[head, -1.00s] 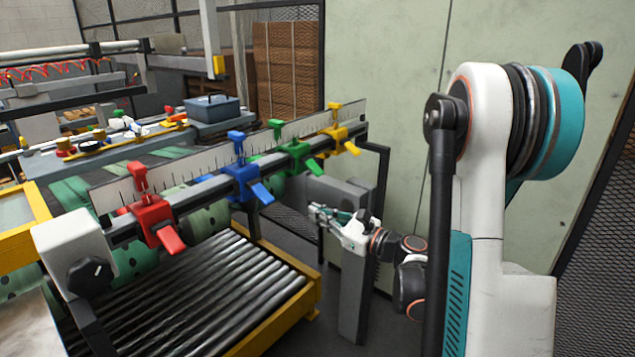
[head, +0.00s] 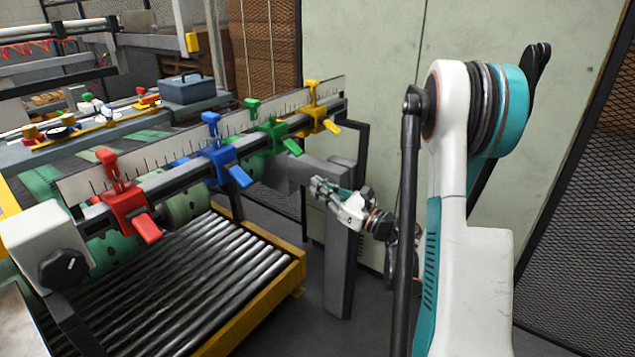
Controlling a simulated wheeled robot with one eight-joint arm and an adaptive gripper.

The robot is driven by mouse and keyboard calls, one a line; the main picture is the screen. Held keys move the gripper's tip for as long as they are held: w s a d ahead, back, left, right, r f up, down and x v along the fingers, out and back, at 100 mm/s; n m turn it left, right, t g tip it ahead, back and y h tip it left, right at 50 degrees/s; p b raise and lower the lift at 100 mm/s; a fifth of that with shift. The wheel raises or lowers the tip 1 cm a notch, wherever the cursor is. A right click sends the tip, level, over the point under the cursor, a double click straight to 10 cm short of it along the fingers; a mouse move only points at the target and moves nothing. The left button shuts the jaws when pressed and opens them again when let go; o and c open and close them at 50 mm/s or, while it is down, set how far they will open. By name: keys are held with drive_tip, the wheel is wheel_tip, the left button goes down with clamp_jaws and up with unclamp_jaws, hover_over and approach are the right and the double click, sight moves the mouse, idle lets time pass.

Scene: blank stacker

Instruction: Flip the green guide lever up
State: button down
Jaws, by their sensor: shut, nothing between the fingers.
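The green guide (head: 268,139) sits on the ruled rail between the blue and yellow guides. Its green lever (head: 292,147) slopes down to the right from the guide's front. My gripper (head: 316,182) is shut and empty. In the picture it is below and to the right of the green lever, apart from it, with its fingers pointing left and up. How far it is from the lever in depth I cannot tell.
The red guide (head: 127,205), blue guide (head: 219,160) and yellow guide (head: 318,117) share the rail, their levers also sloping down. A grey post (head: 340,255) stands close beside my gripper. The roller conveyor (head: 215,285) with yellow frame lies below. A blue-grey box (head: 187,90) stands behind.

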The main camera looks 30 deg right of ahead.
sight(301, 155)
drive_tip(key=b+x, duration=0.2)
drive_tip(key=x, duration=0.7)
drive_tip(key=s+r, duration=0.1)
drive_tip(key=s+d+r, duration=0.1)
drive_tip(key=r, duration=0.1)
drive_tip(key=shift+s+r, duration=0.1)
drive_tip(key=shift+s, duration=0.3)
drive_tip(key=shift+r, duration=0.15)
